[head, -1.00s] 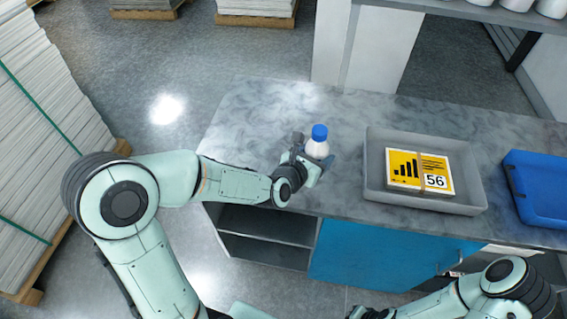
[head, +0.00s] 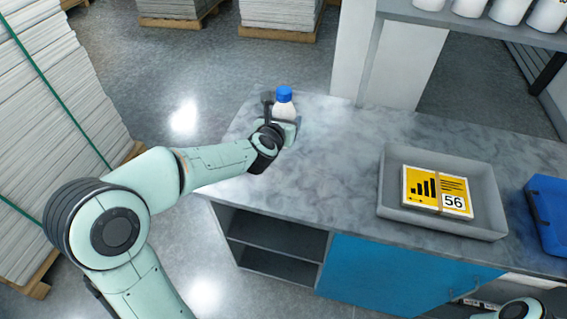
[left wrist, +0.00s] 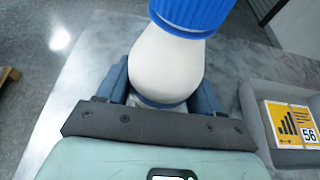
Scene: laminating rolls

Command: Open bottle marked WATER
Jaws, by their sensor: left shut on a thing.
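A white bottle (head: 284,108) with a blue cap (head: 284,92) stands out at the far left part of the grey marbled counter (head: 330,170). No label text on it can be read. My left gripper (head: 282,119) is shut around its body. In the left wrist view the bottle (left wrist: 165,65) is between the two fingers of the left gripper (left wrist: 163,92), with the ribbed blue cap (left wrist: 190,12) on top. Whether its base touches the counter is hidden. Of my right arm only a small part shows at the lower right edge; its gripper is out of view.
A grey tray (head: 392,190) holding a yellow-and-white stack marked 56 (head: 437,190) sits right of the bottle. A blue tray (head: 548,215) is at the right edge. White rolls (head: 510,8) stand on a shelf behind. The counter between bottle and grey tray is clear.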

